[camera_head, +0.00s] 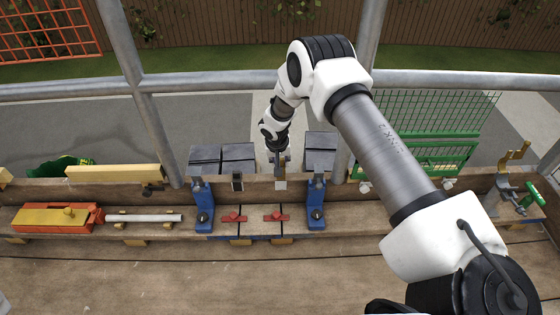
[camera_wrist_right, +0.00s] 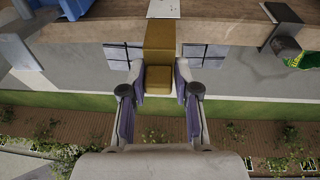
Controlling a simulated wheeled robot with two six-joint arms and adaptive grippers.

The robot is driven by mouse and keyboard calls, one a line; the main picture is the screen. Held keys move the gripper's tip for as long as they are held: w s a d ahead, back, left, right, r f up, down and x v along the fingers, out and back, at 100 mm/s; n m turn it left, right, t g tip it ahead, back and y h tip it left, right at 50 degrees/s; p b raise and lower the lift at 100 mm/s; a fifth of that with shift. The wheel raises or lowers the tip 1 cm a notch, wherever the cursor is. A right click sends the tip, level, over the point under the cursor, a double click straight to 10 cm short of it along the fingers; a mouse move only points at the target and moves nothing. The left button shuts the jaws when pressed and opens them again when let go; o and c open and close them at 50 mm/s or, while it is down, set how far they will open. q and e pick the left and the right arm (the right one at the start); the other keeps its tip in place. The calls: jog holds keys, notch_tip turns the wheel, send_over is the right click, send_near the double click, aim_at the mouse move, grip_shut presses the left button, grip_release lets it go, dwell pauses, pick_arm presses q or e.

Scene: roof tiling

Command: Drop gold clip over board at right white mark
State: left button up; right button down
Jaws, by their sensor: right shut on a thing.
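My right gripper (camera_wrist_right: 160,98) is shut on the gold clip (camera_wrist_right: 158,78), with one finger on each side of its block. In the head view the gripper (camera_head: 279,160) is at the upright board (camera_head: 345,191), and the clip (camera_head: 281,171) shows just above the white mark (camera_head: 281,185). In the wrist view the clip's flat arm reaches across the board's top edge, in line with the white mark (camera_wrist_right: 164,8). I cannot tell whether the clip rests on the board or hovers above it. My left gripper is not in view.
A dark clip (camera_head: 237,181) sits on the board to the left. Blue clamps (camera_head: 203,207) (camera_head: 316,205) stand on either side. Grey tiles (camera_head: 222,155) lie behind the board. An orange and yellow tool (camera_head: 58,217) and a pale tube (camera_head: 145,218) lie left on the ledge.

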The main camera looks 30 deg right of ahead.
jog(key=shift+f+b, duration=1.35)
jog(key=shift+f, duration=1.3)
jog(key=c, duration=0.8)
grip_release()
jog(key=shift+f, duration=0.1)
jog(key=shift+o, duration=0.2)
jog(key=shift+f, duration=0.1)
